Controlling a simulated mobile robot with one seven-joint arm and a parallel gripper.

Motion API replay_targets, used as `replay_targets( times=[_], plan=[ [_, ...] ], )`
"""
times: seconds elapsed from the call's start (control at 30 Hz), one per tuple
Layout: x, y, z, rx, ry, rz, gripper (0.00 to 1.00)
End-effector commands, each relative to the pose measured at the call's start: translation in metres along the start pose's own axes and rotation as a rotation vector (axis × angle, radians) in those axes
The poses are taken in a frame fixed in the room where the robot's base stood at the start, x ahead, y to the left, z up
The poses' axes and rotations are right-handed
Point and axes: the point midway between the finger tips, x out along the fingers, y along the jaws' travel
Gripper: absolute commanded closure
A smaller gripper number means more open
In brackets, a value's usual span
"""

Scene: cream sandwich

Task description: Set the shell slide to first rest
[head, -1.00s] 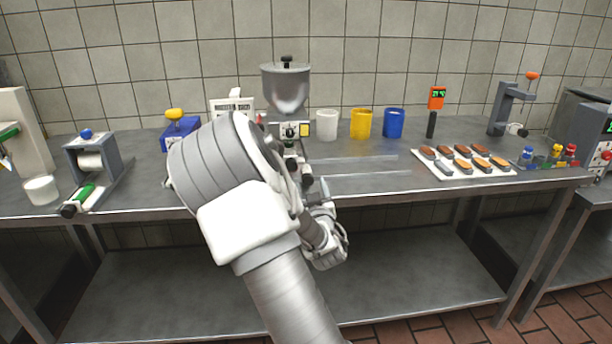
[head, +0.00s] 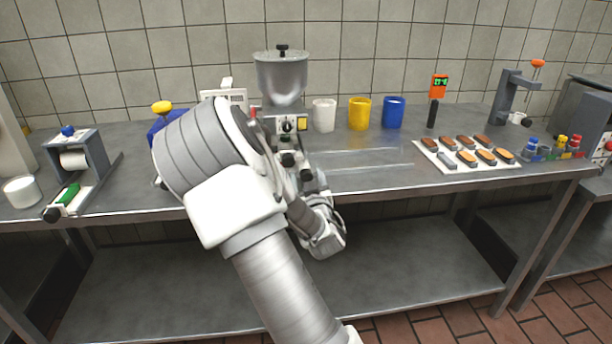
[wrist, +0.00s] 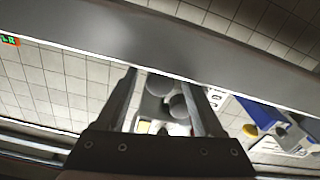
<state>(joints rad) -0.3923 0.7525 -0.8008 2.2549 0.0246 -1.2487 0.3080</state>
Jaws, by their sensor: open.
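The filling machine (head: 281,80), with a steel hopper, stands at the middle of the table behind my arm. Dark round knobs (head: 287,159) stick out at its front. Pale straight rails (head: 365,166) run along the table to its right; I cannot tell for certain which part is the shell slide. In the wrist view, turned upside down, my gripper (wrist: 165,80) is open, and grey rounded knobs (wrist: 178,106) show between its fingers, with no visible contact. In the head view my forearm and wrist hide the fingers and the machine's lower left.
A blue box with a yellow knob (head: 162,107) stands left of the machine. White (head: 324,115), yellow (head: 360,114) and blue (head: 393,113) cups stand behind the rails. A white tray (head: 424,146) holds several filled shells. The table's front edge (head: 400,183) lies close to my wrist.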

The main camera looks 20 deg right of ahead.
Motion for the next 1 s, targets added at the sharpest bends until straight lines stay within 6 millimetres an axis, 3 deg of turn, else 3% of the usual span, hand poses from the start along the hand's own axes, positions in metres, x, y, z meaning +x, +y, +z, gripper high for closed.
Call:
replay_targets(
  times=[0.13,0.5,1.0],
  plan=[
    [0.0000,0.0000,0.0000,0.000,0.000,0.000,0.33],
    [0.0001,-0.0001,-0.0001,0.000,0.000,0.000,0.99],
    [0.0002,-0.0002,-0.0003,0.000,0.001,0.000,1.00]
  ],
)
